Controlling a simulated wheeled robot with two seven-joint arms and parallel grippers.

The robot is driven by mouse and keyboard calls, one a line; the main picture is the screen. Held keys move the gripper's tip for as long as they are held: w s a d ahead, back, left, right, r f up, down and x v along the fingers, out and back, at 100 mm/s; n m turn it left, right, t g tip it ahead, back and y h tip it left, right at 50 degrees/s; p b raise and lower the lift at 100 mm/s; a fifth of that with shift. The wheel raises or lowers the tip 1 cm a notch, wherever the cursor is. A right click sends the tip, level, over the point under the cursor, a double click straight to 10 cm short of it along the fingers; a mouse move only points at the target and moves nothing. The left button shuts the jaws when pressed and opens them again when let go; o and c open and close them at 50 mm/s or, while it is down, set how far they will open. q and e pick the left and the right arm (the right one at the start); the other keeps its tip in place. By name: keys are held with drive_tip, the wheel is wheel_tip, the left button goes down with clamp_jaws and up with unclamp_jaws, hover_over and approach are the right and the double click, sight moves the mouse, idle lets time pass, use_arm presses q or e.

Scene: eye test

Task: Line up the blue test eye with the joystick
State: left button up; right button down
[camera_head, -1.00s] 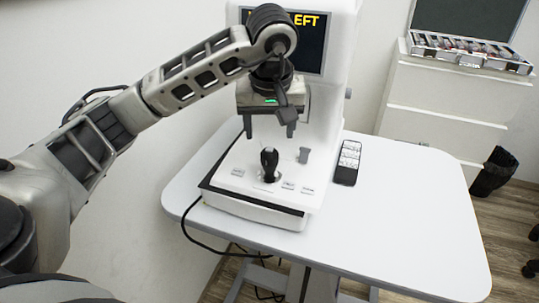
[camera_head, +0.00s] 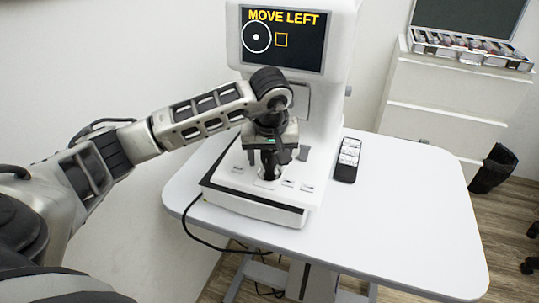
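The white eye-test machine (camera_head: 238,197) stands on the table. Its screen (camera_head: 290,58) reads "MOVE LEFT" in yellow and shows a white circle with a small dot at left and an orange square to its right. I see no blue eye. The black joystick (camera_head: 268,172) stands upright on the machine's base. My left gripper (camera_head: 268,160) points down over it, its fingers apart on either side of the stick; contact cannot be made out. My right gripper is not in view.
A black remote or keypad (camera_head: 347,160) lies on the white table (camera_head: 400,215) right of the machine; the table's right part is clear. A white drawer cabinet (camera_head: 440,105) with an open case (camera_head: 470,48) and a black bin (camera_head: 493,168) stand behind at right.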

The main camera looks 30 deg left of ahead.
sight(257, 170)
use_arm(q)
drive_tip(key=c, duration=0.9)
drive_tip(key=shift+s+a, duration=0.1)
drive_tip(key=shift+a, duration=0.1)
drive_tip(key=shift+s+a, duration=0.95)
drive_tip(key=shift+a, duration=0.05)
drive_tip(key=o, duration=1.1)
drive_tip(key=shift+c, duration=0.2)
drive_tip(key=shift+d+r, duration=0.1)
